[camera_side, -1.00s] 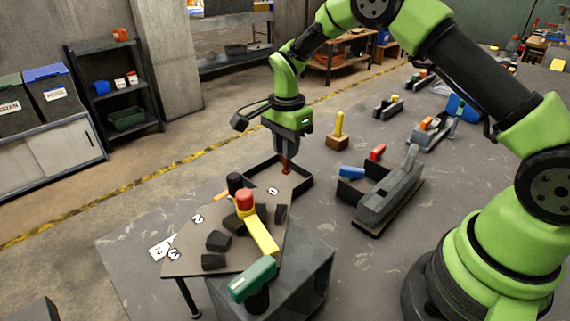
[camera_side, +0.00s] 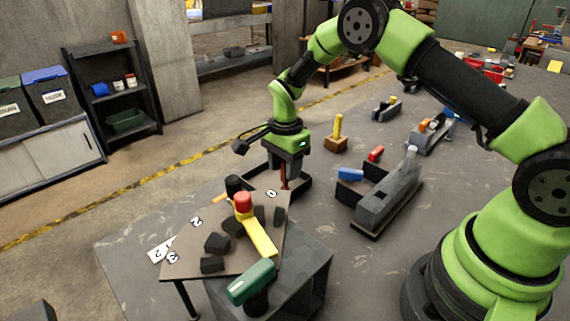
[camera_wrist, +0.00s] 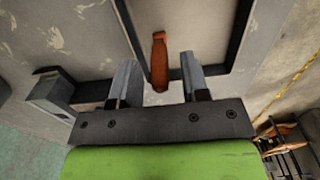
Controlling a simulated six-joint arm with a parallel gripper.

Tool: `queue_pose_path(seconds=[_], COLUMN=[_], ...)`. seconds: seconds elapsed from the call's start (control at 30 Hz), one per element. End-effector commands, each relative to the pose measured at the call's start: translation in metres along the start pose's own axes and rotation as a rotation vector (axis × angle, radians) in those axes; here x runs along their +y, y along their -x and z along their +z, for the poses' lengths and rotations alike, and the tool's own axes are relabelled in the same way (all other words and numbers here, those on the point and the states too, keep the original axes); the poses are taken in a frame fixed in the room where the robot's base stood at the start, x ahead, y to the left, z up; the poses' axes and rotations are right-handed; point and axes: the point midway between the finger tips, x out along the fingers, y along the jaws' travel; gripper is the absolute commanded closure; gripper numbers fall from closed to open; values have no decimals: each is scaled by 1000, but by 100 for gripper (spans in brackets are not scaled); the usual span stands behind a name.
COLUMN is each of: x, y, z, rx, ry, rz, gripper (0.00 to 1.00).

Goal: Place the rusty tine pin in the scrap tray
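The rusty tine pin (camera_side: 284,178) is a thin reddish-brown piece standing roughly upright below my gripper in the side view. It also shows orange-brown in the wrist view (camera_wrist: 159,62). My gripper (camera_wrist: 158,72) is open, with a finger on each side of the pin and a visible gap to both. The dark, low-walled scrap tray (camera_side: 305,187) lies around and under the pin, partly hidden by my gripper; its wall (camera_wrist: 242,35) also shows in the wrist view. I cannot tell whether the pin's lower end touches the tray floor.
A grey fixture (camera_side: 390,195) with a blue block (camera_side: 350,174) stands to the right.

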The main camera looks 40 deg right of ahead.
Motion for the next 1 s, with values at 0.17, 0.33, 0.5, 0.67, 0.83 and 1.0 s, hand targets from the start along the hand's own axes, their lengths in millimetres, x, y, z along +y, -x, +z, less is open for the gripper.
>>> queue_pose_path(seconds=[0.17, 0.33, 0.5, 0.67, 0.83, 1.0], x=[0, -1, -1, -1, 0, 0], y=[3, 25, 64, 97, 118, 124], z=[0, 0, 0, 0, 0, 0], rx=[0, 0, 0, 0, 0, -1], ry=[0, -1, 0, 1, 1, 0], rz=[-1, -4, -6, -5, -2, 0], gripper=[58, 58, 58, 58, 58, 58])
